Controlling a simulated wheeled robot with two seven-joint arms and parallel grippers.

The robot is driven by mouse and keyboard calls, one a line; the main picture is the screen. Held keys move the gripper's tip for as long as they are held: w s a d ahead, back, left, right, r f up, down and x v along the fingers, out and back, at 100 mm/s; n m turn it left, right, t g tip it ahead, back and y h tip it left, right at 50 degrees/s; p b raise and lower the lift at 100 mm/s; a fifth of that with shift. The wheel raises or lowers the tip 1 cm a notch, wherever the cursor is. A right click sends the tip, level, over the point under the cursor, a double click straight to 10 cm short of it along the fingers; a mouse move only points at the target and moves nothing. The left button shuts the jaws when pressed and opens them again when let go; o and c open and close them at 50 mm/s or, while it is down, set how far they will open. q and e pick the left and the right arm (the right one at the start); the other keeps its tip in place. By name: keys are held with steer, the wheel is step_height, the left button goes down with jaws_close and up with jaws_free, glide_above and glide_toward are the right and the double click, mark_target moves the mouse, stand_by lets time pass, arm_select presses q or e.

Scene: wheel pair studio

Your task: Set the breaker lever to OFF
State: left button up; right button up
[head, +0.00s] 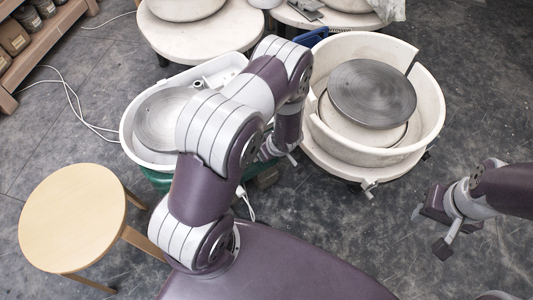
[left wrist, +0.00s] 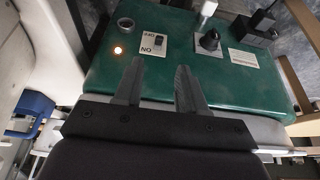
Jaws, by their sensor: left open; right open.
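Which mark the lever leans to is too small to tell. In the head view my left arm hides most of the green housing (head: 155,180). My right gripper (head: 430,230) is open and empty above the floor at the right.
A black knob (left wrist: 209,41) and a white-tipped lever (left wrist: 207,10) stand on the same housing. Two pottery wheels show, one with a white basin (head: 140,140), the other a round cream tub (head: 428,125). A wooden stool (head: 72,215) stands left. Floor at right is clear.

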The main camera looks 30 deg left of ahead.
arm_select(q)
steer(key=b+x, duration=0.3)
steer(key=x, duration=0.8)
steer(key=shift+b, duration=0.35)
steer(key=shift+d, duration=0.15)
jaws_close()
